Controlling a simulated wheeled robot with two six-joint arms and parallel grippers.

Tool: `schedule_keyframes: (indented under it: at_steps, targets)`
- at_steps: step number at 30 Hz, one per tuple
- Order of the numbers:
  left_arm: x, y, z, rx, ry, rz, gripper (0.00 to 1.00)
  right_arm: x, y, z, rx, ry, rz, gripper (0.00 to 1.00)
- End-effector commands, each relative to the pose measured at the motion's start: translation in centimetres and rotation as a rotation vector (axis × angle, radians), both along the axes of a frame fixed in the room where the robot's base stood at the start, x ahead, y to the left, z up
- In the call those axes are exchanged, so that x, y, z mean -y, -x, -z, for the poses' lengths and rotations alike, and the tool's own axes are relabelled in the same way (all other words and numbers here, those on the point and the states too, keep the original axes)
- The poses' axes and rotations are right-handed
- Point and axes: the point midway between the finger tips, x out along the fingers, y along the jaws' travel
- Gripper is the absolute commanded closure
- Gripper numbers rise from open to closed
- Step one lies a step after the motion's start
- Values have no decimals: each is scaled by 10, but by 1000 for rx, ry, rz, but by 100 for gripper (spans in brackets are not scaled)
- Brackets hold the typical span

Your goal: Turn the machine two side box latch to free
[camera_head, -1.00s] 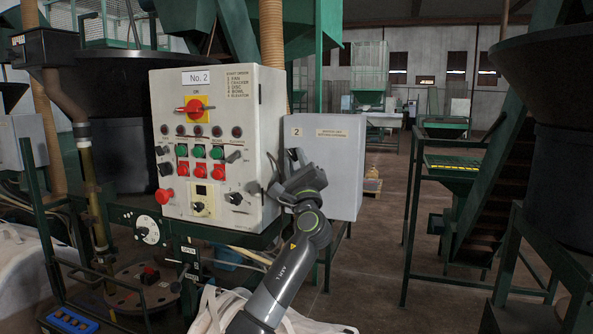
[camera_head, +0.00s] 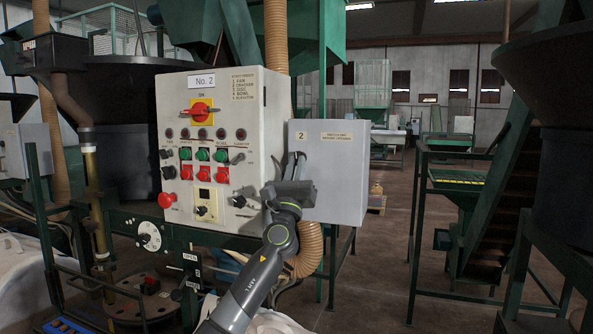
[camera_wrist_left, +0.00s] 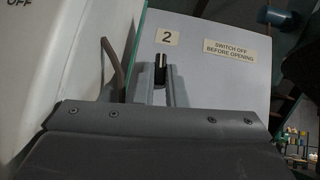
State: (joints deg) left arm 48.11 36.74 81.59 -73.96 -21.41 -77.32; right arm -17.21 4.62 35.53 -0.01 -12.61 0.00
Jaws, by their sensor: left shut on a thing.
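The machine two side box (camera_head: 340,190) is a pale grey box fixed to the right side of the No. 2 control panel, with a "2" label on its front. It also shows in the left wrist view (camera_wrist_left: 228,85). Its latch (camera_wrist_left: 160,66) is a small dark upright handle with a light mark, just below the "2" label. My left gripper (camera_wrist_left: 161,92) is shut on the latch, with one pale finger on each side of it. In the head view, my left gripper (camera_head: 300,165) is at the box's upper left, and largely hides the latch. My right gripper is not in view.
The No. 2 control panel (camera_head: 222,125) stands close to the left of my gripper, with a red and yellow main switch (camera_head: 201,112). A ribbed hose (camera_head: 309,250) hangs below the box. Open floor (camera_head: 385,255) lies to the right.

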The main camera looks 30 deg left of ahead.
Motion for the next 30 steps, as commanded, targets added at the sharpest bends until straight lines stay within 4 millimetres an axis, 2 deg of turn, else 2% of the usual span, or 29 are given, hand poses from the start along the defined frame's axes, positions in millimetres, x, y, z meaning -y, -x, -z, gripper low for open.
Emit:
schedule_keyframes:
  at_steps: [11, 12, 17, 30]
  targets:
    - [0, 0, -1, 0, -4, 0, 100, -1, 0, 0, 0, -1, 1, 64]
    - [0, 0, -1, 0, -4, 0, 88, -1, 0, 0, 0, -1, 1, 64]
    - [0, 0, -1, 0, -4, 0, 67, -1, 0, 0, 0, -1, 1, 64]
    - [1, 1, 1, 0, -4, 1, 67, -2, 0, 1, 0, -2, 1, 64]
